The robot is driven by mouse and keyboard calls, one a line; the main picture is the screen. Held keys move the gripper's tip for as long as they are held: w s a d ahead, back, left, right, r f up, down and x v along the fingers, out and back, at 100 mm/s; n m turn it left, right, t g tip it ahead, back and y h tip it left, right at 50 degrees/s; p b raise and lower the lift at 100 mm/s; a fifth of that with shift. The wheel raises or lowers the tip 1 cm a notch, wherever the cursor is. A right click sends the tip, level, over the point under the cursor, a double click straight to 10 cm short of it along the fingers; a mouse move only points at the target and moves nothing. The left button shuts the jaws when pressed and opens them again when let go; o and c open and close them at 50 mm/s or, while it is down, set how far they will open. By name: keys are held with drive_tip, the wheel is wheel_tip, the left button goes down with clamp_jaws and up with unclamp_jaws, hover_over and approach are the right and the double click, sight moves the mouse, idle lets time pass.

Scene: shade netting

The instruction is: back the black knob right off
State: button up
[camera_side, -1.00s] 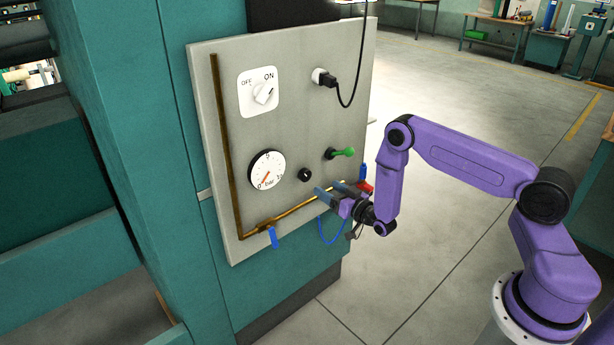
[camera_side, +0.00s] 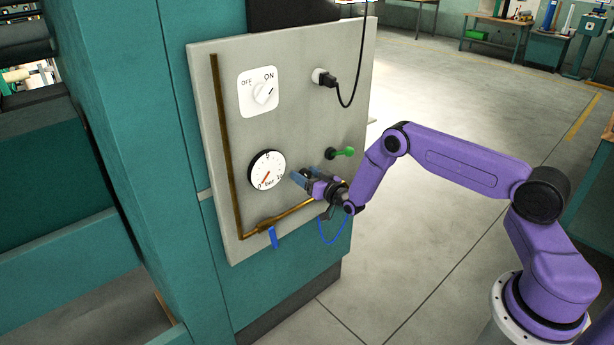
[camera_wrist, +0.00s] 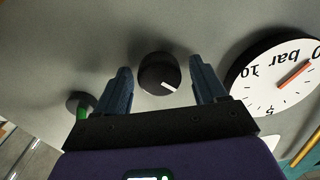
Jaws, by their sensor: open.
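The black knob (camera_wrist: 158,73) is round with a white pointer mark and sits on the grey panel (camera_side: 220,75). In the wrist view it lies between the two blue fingers of my gripper (camera_wrist: 160,82), with a gap on each side. The gripper is open and holds nothing. In the side view my gripper (camera_side: 302,178) is up at the panel, right of the gauge, and its fingers hide most or all of the knob.
The pressure gauge (camera_side: 266,170) is close to the left of my gripper. A green lever (camera_side: 345,152) sticks out just above and right of it. A brass pipe (camera_side: 290,217) with a blue-handled valve (camera_side: 273,237) runs below. A rotary switch (camera_side: 264,93) and black plug (camera_side: 327,80) are higher up.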

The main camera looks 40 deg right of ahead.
drive_tip(key=c, duration=1)
drive_tip(key=n, duration=0.4)
drive_tip(key=shift+a+n, duration=0.1)
drive_tip(key=shift+n, duration=0.2)
drive_tip(key=n, duration=0.5)
drive_tip(key=shift+a, duration=0.15)
drive_tip(key=n, duration=0.5)
drive_tip(key=shift+f+n, duration=0.1)
drive_tip(key=shift+n, duration=0.3)
drive_tip(key=shift+f+n, duration=0.1)
drive_tip(key=shift+n, duration=2.2)
drive_tip(key=shift+a, duration=0.1)
